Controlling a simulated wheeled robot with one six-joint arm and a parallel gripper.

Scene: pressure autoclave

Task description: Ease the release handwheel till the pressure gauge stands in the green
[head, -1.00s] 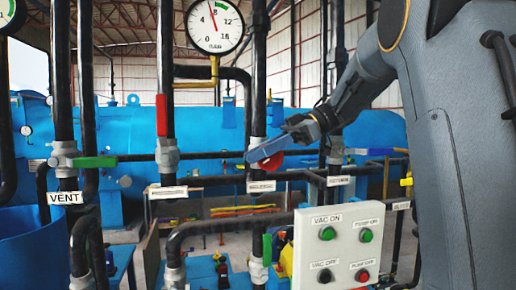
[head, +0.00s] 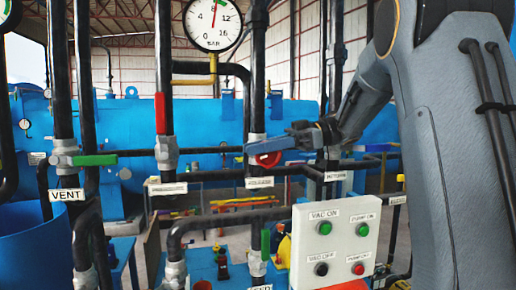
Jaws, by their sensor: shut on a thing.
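The red release handwheel (head: 267,160) sits on the black vertical pipe above the label RELEASE (head: 260,182). My gripper (head: 257,148) reaches it from the right and is shut on it; the blue fingers cover the wheel's upper part. The pressure gauge (head: 203,30) is a white round dial marked in BAR, at the top centre, its upper rim cut off by the picture edge. Its red needle points almost straight up, close to the left end of the short green mark (head: 222,3). I cannot tell whether the tip is inside the green.
A red lever (head: 160,113) and a green lever (head: 95,160), above the VENT label (head: 66,195), are on pipes to the left. A push-button box (head: 341,241) stands below right of the wheel. Black pipes close in around my gripper.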

